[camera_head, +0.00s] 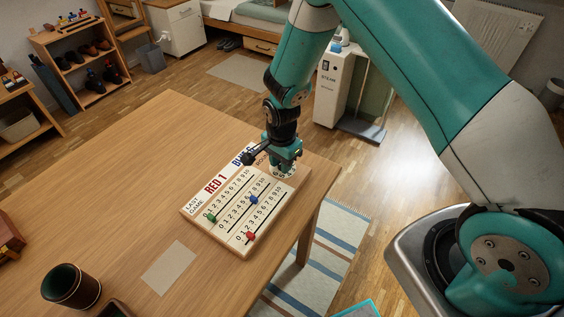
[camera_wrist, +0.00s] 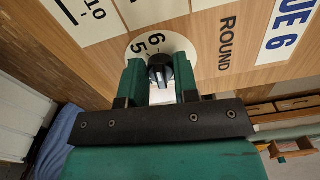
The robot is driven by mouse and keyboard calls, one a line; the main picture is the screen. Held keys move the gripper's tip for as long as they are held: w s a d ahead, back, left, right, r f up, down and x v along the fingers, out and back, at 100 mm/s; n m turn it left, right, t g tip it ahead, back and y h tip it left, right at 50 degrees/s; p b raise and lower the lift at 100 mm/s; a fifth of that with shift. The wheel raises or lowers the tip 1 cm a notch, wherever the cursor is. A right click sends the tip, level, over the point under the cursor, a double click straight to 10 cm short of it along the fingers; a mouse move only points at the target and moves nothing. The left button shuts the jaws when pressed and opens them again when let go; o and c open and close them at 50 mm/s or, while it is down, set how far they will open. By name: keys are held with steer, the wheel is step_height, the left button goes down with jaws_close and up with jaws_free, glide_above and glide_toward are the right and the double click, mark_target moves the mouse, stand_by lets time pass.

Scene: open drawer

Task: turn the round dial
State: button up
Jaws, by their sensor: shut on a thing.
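The wooden scoreboard (camera_head: 236,214) lies on the table, with "RED 1", "BLUE 6" and "ROUND" printed on it. Its round dial is a dark knob (camera_wrist: 161,66) on a white number disc (camera_wrist: 137,46), where 5 and 6 can be read in the wrist view. The disc (camera_head: 283,173) is partly covered by my gripper (camera_head: 285,163) in the head view, at the board's far right corner. In the wrist view my gripper (camera_wrist: 160,78) has a finger on each side of the knob and is shut on it.
Green (camera_head: 211,218), blue (camera_head: 253,200) and red (camera_head: 250,237) sliders sit on the board's number rows. A dark cup (camera_head: 71,286) and a pale sheet (camera_head: 170,267) are on the table (camera_head: 120,160). The table's right edge is close to the board.

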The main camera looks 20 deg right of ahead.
steer(key=shift+m, duration=0.5)
steer(key=o, duration=0.9)
step_height(320, 180, up, 17)
steer(key=shift+r+b, duration=0.2)
steer(key=shift+b, duration=0.35)
